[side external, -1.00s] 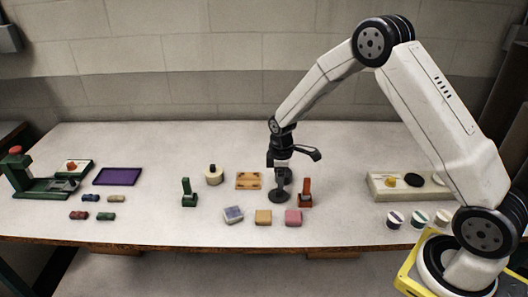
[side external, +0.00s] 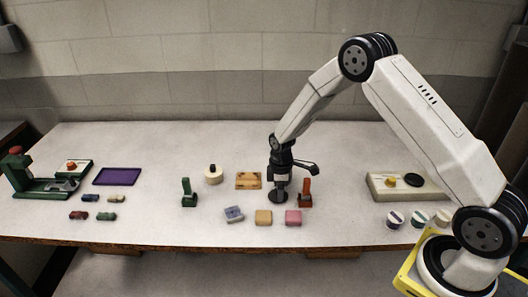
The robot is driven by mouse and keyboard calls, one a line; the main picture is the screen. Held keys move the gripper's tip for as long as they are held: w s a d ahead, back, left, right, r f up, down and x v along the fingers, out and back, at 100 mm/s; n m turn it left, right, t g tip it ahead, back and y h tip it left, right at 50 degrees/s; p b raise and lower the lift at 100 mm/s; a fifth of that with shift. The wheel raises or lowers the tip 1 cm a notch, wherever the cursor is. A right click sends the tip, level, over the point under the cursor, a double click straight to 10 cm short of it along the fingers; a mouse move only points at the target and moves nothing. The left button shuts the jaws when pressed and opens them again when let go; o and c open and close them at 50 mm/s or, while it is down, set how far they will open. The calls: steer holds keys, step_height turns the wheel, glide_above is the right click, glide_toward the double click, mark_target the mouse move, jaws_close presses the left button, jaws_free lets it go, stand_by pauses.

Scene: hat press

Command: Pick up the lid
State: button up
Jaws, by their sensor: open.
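My gripper (side external: 280,188) is open and points down, low over a dark round disc (side external: 278,197) right of the table's middle. The disc seems to be the lid, but I cannot be sure. My fingers hide its upper part, and I cannot tell whether they touch it or stand around a knob. A cream round piece with a dark knob on top (side external: 213,175) stands apart to the left, also lid-like.
An orange-red upright piece (side external: 305,193) stands close right of my gripper. A green upright piece (side external: 189,193) stands further left.

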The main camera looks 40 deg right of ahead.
jaws_close()
steer(key=shift+r, duration=0.15)
stand_by(0.4)
steer(key=shift+r, duration=0.85)
steer(key=s+a+r, duration=0.1)
steer(key=s+r, duration=1)
steer(key=s, duration=0.3)
steer(key=shift+a, duration=0.2)
